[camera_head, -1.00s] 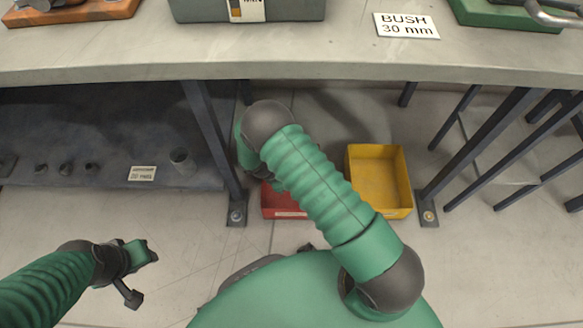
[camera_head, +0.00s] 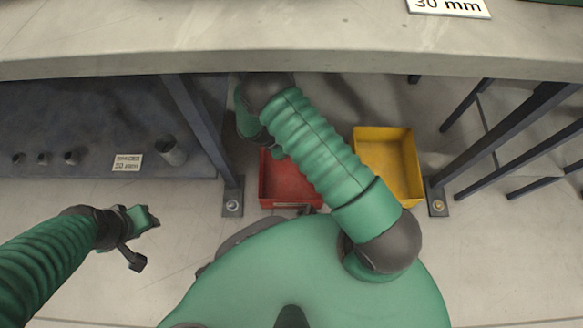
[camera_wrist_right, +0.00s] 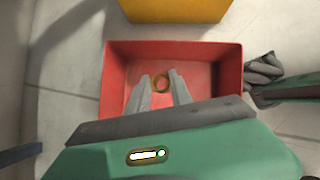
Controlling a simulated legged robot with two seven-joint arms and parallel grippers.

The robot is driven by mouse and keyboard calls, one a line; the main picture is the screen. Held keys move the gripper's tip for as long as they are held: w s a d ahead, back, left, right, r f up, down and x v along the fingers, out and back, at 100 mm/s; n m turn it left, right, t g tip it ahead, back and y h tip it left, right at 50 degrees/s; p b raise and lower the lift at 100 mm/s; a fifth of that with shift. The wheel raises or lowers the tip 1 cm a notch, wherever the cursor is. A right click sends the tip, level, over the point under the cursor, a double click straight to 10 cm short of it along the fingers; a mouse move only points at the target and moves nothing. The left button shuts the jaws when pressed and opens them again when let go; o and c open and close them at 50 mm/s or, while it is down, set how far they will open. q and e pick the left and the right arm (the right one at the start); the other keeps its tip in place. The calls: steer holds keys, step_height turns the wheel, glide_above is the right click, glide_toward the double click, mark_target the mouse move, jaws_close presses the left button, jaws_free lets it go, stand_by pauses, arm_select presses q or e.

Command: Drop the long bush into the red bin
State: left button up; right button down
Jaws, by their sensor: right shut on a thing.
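The red bin (camera_head: 290,186) sits on the floor under the bench, partly covered by my right arm in the head view. In the right wrist view the red bin (camera_wrist_right: 225,72) lies below my right gripper (camera_wrist_right: 160,82). Its two grey fingers are shut on the bush (camera_wrist_right: 161,84), which shows end-on as a small brass-coloured ring against the bin floor. The bush's length cannot be seen from this angle. In the head view my right gripper is hidden. My left gripper (camera_head: 140,238) is over the floor at the left, away from the bin; its jaw state is unclear.
A yellow bin (camera_head: 388,165) stands beside the red bin, and shows at the top of the wrist view (camera_wrist_right: 175,8). The bench top (camera_head: 300,45) overhangs the bins. Bench legs (camera_head: 205,130) stand on either side.

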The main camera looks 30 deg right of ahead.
steer(key=shift+a+r, duration=0.1)
steer(key=c, duration=1.1)
jaws_free()
steer(key=p+v, duration=0.4)
steer(key=v, duration=0.3)
steer(key=shift+a+r, duration=0.1)
steer(key=shift+r, duration=0.1)
